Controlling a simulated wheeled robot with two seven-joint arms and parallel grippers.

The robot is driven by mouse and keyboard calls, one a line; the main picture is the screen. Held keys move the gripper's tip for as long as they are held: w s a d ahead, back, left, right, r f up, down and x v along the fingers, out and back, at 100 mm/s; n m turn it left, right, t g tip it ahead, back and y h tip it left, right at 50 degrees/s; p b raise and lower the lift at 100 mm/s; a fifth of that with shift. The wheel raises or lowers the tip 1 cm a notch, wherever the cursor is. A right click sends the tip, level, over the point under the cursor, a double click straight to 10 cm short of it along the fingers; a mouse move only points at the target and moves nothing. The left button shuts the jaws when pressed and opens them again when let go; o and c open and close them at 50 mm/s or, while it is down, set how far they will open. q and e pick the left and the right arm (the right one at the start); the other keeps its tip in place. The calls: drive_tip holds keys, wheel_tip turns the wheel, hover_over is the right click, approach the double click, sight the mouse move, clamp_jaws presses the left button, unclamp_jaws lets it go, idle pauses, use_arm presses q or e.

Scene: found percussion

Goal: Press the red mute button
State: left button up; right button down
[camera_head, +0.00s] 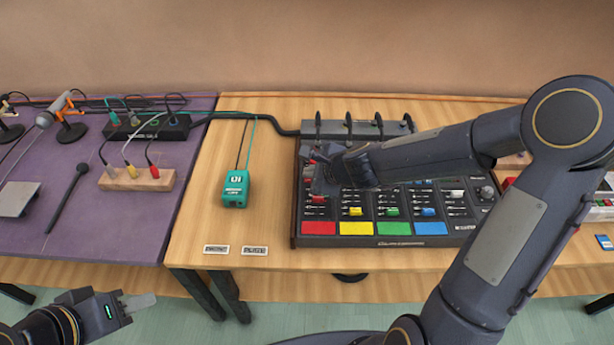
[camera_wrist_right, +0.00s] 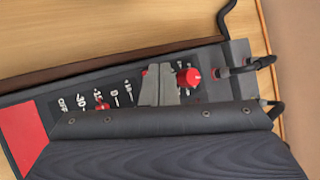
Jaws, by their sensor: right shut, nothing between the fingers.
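The black mixer (camera_head: 375,241) stands on the wooden table with a row of large coloured pads along its front edge. The red button (camera_head: 318,228) is the leftmost pad, beside a yellow, a green and a blue one. It also shows at the left edge of the right wrist view (camera_wrist_right: 24,132), partly cut off. My right gripper (camera_head: 320,172) is shut and empty over the mixer's left column, further back than the red button. In the right wrist view its fingers (camera_wrist_right: 160,78) are over the printed fader scale, beside a red knob. My left gripper (camera_head: 137,302) is low at the front left, away from the mixer.
A teal box (camera_head: 236,188) and two small labels stand left of the mixer. The purple table (camera_head: 60,225) holds a wooden jack block (camera_head: 136,179), microphones and cables. Black cables rise behind the mixer. Wood between the teal box and mixer is clear.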

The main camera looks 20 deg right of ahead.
drive_tip(key=shift+r, duration=0.15)
wheel_tip(320, 180, up, 6)
drive_tip(key=p, duration=0.5)
drive_tip(key=shift+p, duration=0.35)
drive_tip(key=s+r+n+y, duration=0.2)
drive_tip(key=s+r+n, duration=0.7)
drive_tip(key=n, duration=0.1)
drive_tip(key=s+d+n+g+h, duration=0.1)
drive_tip(key=s+d+n, duration=0.1)
drive_tip(key=s+n, duration=0.3)
drive_tip(key=s+d+n+g+h, duration=0.1)
drive_tip(key=s+d+n, duration=0.2)
drive_tip(key=s, duration=1)
drive_tip(key=shift+n+g, duration=0.4)
drive_tip(key=shift+n, duration=0.8)
